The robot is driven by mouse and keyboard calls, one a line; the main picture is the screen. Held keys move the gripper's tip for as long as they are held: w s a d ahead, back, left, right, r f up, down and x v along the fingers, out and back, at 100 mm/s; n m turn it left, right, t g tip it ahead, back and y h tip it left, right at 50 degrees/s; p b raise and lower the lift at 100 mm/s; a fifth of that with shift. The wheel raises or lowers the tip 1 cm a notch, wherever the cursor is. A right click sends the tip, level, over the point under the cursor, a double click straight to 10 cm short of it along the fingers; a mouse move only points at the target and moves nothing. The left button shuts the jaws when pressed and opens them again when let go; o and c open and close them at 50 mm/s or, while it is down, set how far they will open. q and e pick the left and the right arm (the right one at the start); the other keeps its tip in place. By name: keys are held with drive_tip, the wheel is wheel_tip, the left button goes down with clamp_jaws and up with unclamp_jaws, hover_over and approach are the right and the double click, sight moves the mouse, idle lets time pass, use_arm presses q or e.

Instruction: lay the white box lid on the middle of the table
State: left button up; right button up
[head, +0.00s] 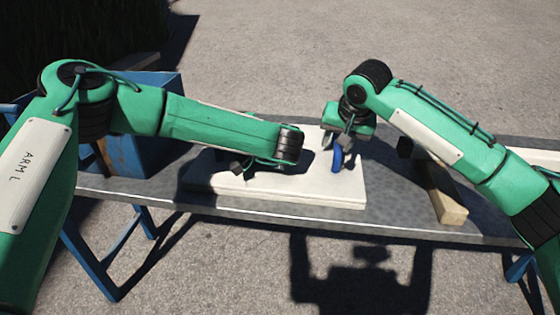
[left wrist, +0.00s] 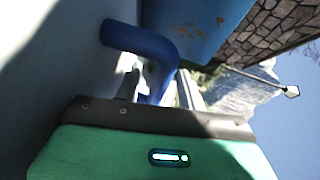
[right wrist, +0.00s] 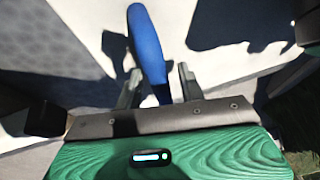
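The white box lid (head: 290,192) is a flat white slab over the middle of the grey table, apparently flat. In the head view, my right gripper (head: 346,150) is above the lid's right part, at a blue handle (head: 337,160). In the right wrist view, that handle (right wrist: 150,45) passes between my right fingers (right wrist: 160,82), with a pale gap beside the right finger. My left gripper (head: 255,170) is low over the lid's left part. In the left wrist view, a bent blue handle (left wrist: 145,42) runs between my left fingers (left wrist: 160,88). Whether either gripper clamps its handle is unclear.
A wooden block (head: 450,212) lies right of the lid, near the front edge. Some table is bare between lid and wooden block.

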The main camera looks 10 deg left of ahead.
use_arm(q)
drive_tip(key=v, duration=0.7)
drive_tip(key=shift+d+r, duration=0.1)
use_arm(e)
drive_tip(key=shift+r, duration=0.1)
drive_tip(key=v, duration=1.2)
